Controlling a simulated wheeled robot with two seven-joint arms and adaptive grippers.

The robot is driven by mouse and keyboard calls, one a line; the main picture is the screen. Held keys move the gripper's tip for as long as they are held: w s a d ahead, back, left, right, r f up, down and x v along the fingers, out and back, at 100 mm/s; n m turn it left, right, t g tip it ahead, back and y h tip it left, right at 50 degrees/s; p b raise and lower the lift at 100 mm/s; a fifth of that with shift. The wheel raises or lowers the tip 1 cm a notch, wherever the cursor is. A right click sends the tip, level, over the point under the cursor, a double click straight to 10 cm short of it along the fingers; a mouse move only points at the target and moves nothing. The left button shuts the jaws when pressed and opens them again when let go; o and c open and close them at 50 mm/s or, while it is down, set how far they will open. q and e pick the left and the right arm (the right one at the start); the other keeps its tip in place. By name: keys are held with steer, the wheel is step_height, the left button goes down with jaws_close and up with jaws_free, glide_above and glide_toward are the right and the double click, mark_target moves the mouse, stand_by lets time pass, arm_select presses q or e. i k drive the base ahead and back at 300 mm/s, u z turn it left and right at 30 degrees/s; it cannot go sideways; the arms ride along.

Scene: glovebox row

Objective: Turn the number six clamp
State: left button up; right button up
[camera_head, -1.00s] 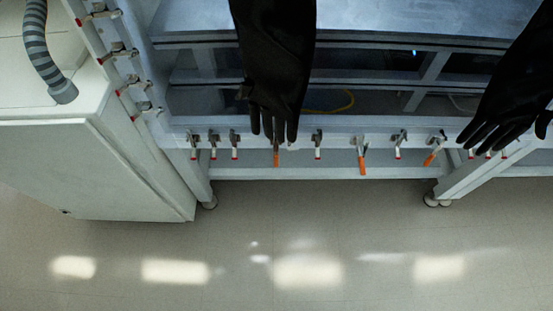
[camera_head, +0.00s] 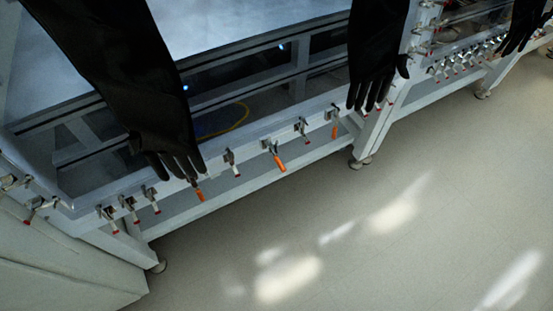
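A row of toggle clamps runs along the front rail of the glovebox. No numbers are readable on them, so I cannot tell by label which is number six. From the left, small red-tipped clamps (camera_head: 129,207) come first, then an orange-handled clamp (camera_head: 199,193) partly behind a glove. Then follow a red-tipped clamp (camera_head: 231,162), an orange-handled clamp (camera_head: 274,155), a red-tipped clamp (camera_head: 302,127) and another orange-handled clamp (camera_head: 335,123). The handles point down and outward. Neither of my grippers is in view.
A black glove (camera_head: 135,75) hangs over the rail at the left, and another black glove (camera_head: 375,50) hangs near the right end. More clamps (camera_head: 465,58) and a third glove (camera_head: 522,25) are on the neighbouring box. The pale floor (camera_head: 400,240) in front is clear.

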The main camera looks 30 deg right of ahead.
mark_target(282, 168)
steer(key=u, duration=0.05)
steer(key=k, duration=0.5)
steer(key=u, duration=1.5)
steer(key=i, duration=1.2)
steer(key=z, duration=1.7)
